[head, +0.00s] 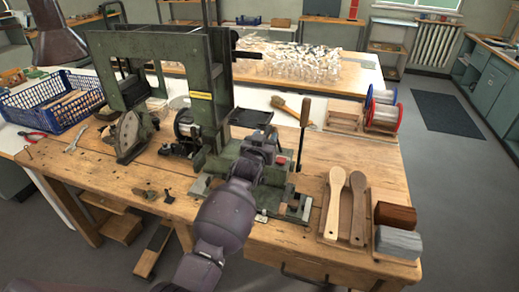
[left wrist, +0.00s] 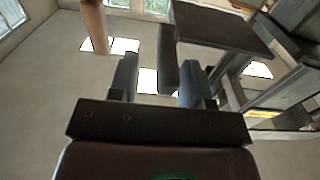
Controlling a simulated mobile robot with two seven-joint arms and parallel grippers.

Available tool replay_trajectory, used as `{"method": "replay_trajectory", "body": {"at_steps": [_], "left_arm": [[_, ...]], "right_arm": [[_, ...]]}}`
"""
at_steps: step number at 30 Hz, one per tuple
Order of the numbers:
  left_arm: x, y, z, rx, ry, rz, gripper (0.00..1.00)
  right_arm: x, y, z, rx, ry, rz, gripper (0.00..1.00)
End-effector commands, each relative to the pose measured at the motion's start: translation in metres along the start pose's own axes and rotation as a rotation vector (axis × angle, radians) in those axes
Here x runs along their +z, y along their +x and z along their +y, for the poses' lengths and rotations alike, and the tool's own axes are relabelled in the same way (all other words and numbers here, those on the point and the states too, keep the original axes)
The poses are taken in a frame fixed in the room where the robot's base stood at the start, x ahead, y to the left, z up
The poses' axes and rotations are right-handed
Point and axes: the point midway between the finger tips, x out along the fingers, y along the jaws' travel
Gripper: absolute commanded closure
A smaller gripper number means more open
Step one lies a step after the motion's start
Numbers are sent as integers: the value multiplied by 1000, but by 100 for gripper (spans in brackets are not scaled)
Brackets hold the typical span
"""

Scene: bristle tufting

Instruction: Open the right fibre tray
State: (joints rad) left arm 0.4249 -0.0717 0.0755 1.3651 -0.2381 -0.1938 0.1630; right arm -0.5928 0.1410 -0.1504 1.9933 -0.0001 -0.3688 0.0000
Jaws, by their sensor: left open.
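A dark flat tray (head: 252,117) sits on the right side of the green machine (head: 213,85); I take it for the right fibre tray. My left gripper (head: 268,146) is just below and in front of it, among the machine's lower parts. In the left wrist view, my gripper (left wrist: 158,82) is open, with a finger on each side. A dark upright bar (left wrist: 167,60) shows between the fingers, beside a dark flat plate (left wrist: 218,27) that looks like the tray. I cannot tell whether the fingers touch the bar. My right gripper is not in view.
A lever with a wooden handle (head: 304,112) stands right of my left gripper. Two wooden brush bodies (head: 345,205) and brown and grey fibre blocks (head: 397,217) lie at the bench's right front. A blue crate (head: 55,105) is at the left. The bench's right middle is clear.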

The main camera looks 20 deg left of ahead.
Motion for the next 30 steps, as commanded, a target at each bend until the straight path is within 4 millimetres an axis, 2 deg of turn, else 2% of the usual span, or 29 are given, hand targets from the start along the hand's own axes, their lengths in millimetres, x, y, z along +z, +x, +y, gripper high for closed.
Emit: {"method": "replay_trajectory", "body": {"at_steps": [9,16,22,30], "left_arm": [[0,-50,0,0,-1,0,55],[1,-81,0,1,-2,-1,55],[0,-94,1,1,-1,0,55],[0,-96,1,1,-1,0,55]], "right_arm": [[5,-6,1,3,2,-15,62],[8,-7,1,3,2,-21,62],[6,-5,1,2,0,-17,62],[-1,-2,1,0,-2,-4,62]]}}
